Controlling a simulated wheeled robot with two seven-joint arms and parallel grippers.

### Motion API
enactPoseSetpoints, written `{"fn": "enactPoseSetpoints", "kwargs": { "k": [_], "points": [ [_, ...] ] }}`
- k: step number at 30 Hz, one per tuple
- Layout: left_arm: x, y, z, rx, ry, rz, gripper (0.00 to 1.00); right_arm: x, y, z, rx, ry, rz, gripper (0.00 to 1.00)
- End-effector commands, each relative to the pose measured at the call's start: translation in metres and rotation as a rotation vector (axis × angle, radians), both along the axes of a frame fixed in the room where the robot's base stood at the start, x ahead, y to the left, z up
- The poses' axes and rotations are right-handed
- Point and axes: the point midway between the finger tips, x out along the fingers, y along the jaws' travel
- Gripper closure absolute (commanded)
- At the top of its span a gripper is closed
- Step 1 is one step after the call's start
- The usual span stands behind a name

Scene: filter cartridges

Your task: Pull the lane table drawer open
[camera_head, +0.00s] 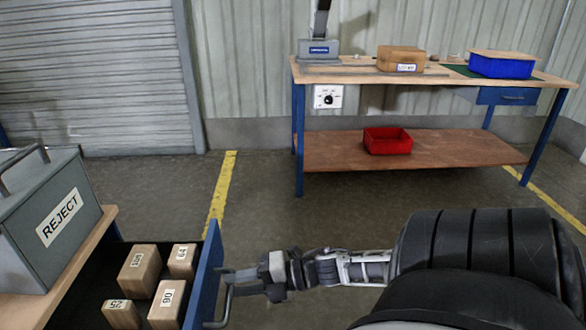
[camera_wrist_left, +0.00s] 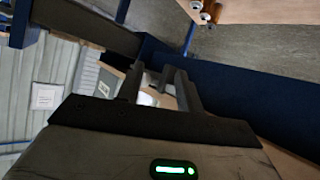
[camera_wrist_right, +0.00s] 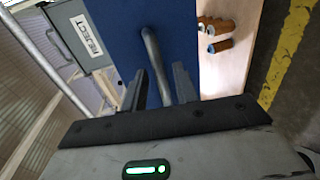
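The lane table drawer stands open at the lower left of the head view, its blue front (camera_head: 205,275) out from the wooden table top. The drawer front also shows in the right wrist view (camera_wrist_right: 185,22). Its grey bar handle (camera_head: 226,300) faces my right gripper (camera_head: 236,277). In the right wrist view the handle (camera_wrist_right: 152,55) runs between the two fingers of my right gripper (camera_wrist_right: 158,82), with gaps beside it; the gripper looks open. My left gripper (camera_wrist_left: 160,82) looks open and empty, near a blue beam (camera_wrist_left: 225,85); it is out of the head view.
A grey REJECT box (camera_head: 50,220) stands on the table top. Several orange cylinders (camera_wrist_right: 215,35) are in the right wrist view. A workbench (camera_head: 350,73) with a red bin (camera_head: 387,146) stands behind clear floor.

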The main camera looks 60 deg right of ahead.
Motion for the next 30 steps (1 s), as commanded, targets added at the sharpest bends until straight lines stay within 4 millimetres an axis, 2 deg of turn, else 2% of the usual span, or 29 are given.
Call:
{"fn": "enactPoseSetpoints", "kwargs": {
  "k": [6, 15, 21, 30],
  "points": [
    [-0.003, 0.003, 0.015, -0.003, -0.003, 0.009, 0.64, -0.044, -0.031, 0.012, -0.001, 0.008, -0.001, 0.71],
    [-0.003, 0.003, 0.014, -0.007, 0.021, 0.019, 0.64, -0.092, -0.068, 0.025, -0.002, 0.003, 0.0, 0.71],
    [0.001, 0.003, 0.014, -0.005, 0.019, 0.019, 0.64, -0.106, -0.078, 0.028, -0.002, 0.0, 0.001, 0.71],
    [0.002, 0.003, 0.015, -0.006, 0.015, 0.019, 0.64, -0.108, -0.079, 0.028, -0.001, -0.001, 0.001, 0.71]
  ]
}}
